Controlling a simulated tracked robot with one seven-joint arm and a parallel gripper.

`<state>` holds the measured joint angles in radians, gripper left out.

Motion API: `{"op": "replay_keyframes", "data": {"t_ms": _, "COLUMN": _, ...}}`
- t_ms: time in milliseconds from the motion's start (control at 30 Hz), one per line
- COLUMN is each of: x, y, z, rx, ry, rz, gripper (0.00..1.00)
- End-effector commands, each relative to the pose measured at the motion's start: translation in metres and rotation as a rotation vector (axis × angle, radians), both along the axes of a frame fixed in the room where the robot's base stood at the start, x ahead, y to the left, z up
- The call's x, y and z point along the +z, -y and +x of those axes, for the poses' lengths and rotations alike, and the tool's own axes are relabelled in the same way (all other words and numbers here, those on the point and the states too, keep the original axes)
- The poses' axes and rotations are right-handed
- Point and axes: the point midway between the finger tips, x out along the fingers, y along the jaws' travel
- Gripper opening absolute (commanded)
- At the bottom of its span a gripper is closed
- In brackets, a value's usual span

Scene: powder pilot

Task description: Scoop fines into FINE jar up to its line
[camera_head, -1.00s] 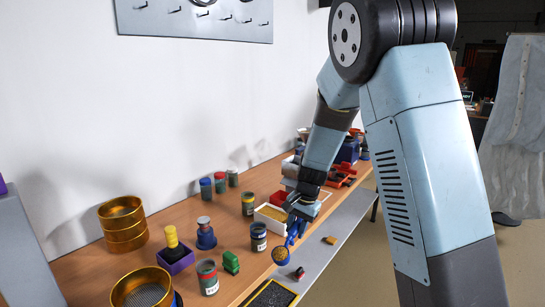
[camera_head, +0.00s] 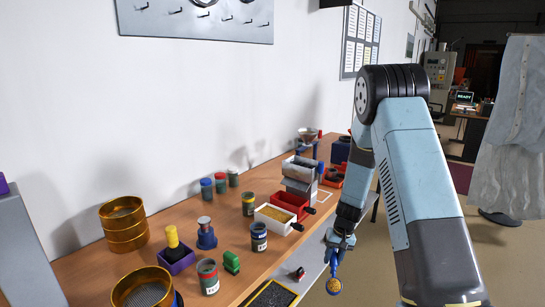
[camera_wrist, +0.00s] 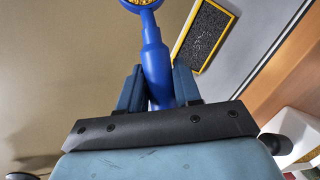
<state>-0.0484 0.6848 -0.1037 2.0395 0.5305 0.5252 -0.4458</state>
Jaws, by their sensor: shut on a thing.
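My gripper (camera_head: 341,240) is shut on the handle of a blue scoop (camera_head: 335,263), clear of the bench's front edge. The scoop also shows in the wrist view (camera_wrist: 155,62), between the two fingers. Its bowl holds yellow grains (camera_head: 333,287) and is cut off at the wrist view's top edge. A white tray (camera_head: 298,222) with yellow granular material stands on the bench, left of my gripper. Jars on the bench include a blue-rimmed one (camera_head: 259,238), a yellow-banded one (camera_head: 248,206) and a red-rimmed one (camera_head: 208,279). Their labels are too small to read, so I cannot tell which is FINE.
A yellow-framed black mat (camera_head: 271,295) lies at the bench front; it shows in the wrist view (camera_wrist: 205,35). A red tray (camera_head: 289,202) stands behind the white tray. Open floor lies right.

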Motion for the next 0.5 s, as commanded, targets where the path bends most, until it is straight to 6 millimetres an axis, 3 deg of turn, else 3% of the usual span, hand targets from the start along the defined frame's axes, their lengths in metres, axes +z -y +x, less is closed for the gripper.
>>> {"op": "replay_keyframes", "data": {"t_ms": 200, "x": -0.021, "y": 0.017, "z": -0.001, "rx": 0.053, "ry": -0.001, "rz": 0.001, "gripper": 0.00}}
{"op": "replay_keyframes", "data": {"t_ms": 500, "x": -0.022, "y": 0.019, "z": -0.001, "rx": 0.059, "ry": 0.000, "rz": 0.000, "gripper": 0.00}}
